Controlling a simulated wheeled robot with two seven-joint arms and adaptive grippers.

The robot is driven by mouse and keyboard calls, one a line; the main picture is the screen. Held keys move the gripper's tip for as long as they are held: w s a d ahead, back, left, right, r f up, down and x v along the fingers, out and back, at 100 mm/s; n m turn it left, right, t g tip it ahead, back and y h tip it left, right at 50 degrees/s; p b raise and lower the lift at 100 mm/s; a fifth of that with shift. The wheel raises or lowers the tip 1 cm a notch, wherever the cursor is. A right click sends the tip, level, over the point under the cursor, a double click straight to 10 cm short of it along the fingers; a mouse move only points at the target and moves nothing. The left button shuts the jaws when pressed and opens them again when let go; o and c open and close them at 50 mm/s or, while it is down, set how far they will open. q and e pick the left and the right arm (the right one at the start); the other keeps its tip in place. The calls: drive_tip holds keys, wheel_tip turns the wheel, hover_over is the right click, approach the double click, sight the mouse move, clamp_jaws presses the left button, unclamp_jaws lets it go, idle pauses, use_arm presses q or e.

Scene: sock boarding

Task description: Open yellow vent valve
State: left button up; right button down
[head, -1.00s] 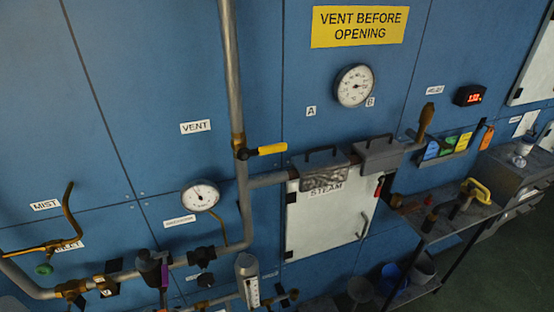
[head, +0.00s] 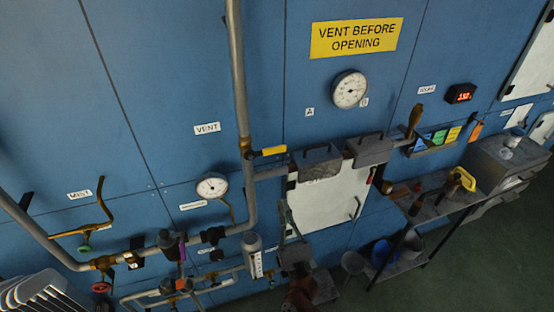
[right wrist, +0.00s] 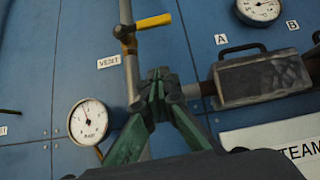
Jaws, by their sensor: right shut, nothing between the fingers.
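The yellow vent valve handle (head: 273,150) sits on the vertical vent pipe (head: 241,90), below and right of the VENT label (head: 207,128). It points right, across the pipe. In the right wrist view the yellow handle (right wrist: 154,21) shows at the top, above the fingers. My right gripper (head: 284,207) is below the handle in the head view, in front of the white steam door's left edge. In the right wrist view its green fingers (right wrist: 158,80) meet at the tips, empty and apart from the handle. My left gripper is not in view.
A pressure gauge (head: 212,186) is left of the pipe. A horizontal pipe and a grey box (head: 316,163) lie right of my fingers, above the white door (head: 330,200). A shelf (head: 440,200) stands at the right. The panel around the handle is clear.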

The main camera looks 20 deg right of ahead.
sight(266, 152)
drive_tip(key=shift+s+r+m, duration=0.15)
drive_tip(key=shift+r+m, duration=0.25)
drive_tip(key=shift+r, duration=0.1)
drive_tip(key=s+r+p+x, duration=0.2)
drive_tip(key=p+x, duration=0.4)
drive_tip(key=x, duration=0.6)
drive_tip(key=shift+w+d+r, duration=0.15)
drive_tip(key=shift+w+r, duration=0.05)
drive_tip(key=shift+w, duration=0.1)
drive_tip(key=shift+r+n, duration=0.1)
drive_tip(key=shift+n, duration=0.3)
